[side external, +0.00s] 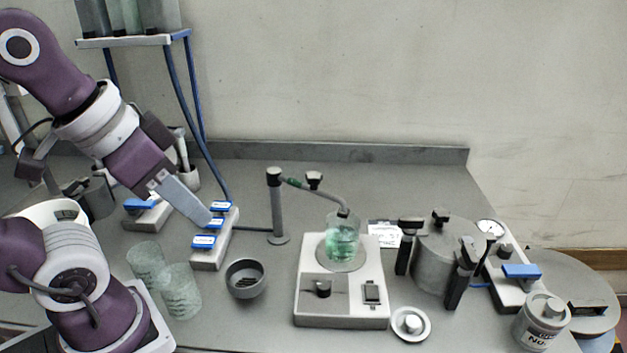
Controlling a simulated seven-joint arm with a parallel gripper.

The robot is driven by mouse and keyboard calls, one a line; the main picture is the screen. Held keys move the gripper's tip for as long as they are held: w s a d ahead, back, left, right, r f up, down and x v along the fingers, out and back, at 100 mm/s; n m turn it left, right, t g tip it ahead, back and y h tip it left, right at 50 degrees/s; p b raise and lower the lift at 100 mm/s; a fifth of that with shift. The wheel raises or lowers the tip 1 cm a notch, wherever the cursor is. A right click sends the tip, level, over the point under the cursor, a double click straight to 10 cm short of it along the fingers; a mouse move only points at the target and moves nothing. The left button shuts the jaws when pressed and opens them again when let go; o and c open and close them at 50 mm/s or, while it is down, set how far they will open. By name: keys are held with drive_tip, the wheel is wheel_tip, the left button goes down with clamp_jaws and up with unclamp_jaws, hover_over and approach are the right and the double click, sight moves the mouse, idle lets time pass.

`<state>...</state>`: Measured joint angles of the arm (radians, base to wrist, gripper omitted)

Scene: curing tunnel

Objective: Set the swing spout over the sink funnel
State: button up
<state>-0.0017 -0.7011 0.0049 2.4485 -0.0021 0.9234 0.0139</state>
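The swing spout (316,189) is a thin grey tube with a green band on an upright post (277,210). It points right, and its tip is above the glass beaker (343,238) of green liquid on the white hotplate. The sink funnel (246,281) appears to be the round grey cup with dark slots inside, on the bench to the lower left of the post. My gripper (207,221) points down and right at the blue-handled valve block (215,240), left of the post. Its fingers overlap in this view, so their opening and any contact with a blue handle are unclear.
Two empty glass beakers (180,292) stand left of the funnel. The hotplate (342,308) stands right of it. A clamped metal pot (436,258) and a gauge block stand further right. A blue-framed rack (188,90) rises behind my gripper.

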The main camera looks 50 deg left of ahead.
drive_tip(key=o, duration=0.5)
drive_tip(key=w+r, duration=0.1)
drive_tip(key=w, duration=0.2)
drive_tip(key=w+r+g, duration=0.1)
drive_tip(key=w, duration=0.2)
drive_tip(key=w+a+r+g, duration=0.1)
drive_tip(key=w+r, duration=0.1)
drive_tip(key=w, duration=0.1)
drive_tip(key=shift+a+r+m, duration=0.1)
drive_tip(key=shift+m, duration=0.2)
drive_tip(key=m+g, duration=0.1)
drive_tip(key=g, duration=0.2)
hover_over(314, 174)
wheel_tip(314, 174, down, 4)
drive_tip(key=shift+s+f, duration=0.1)
drive_tip(key=shift+s, duration=0.05)
wheel_tip(314, 174, down, 6)
drive_tip(key=shift+f, duration=0.55)
clamp_jaws()
drive_tip(key=shift+r, duration=0.1)
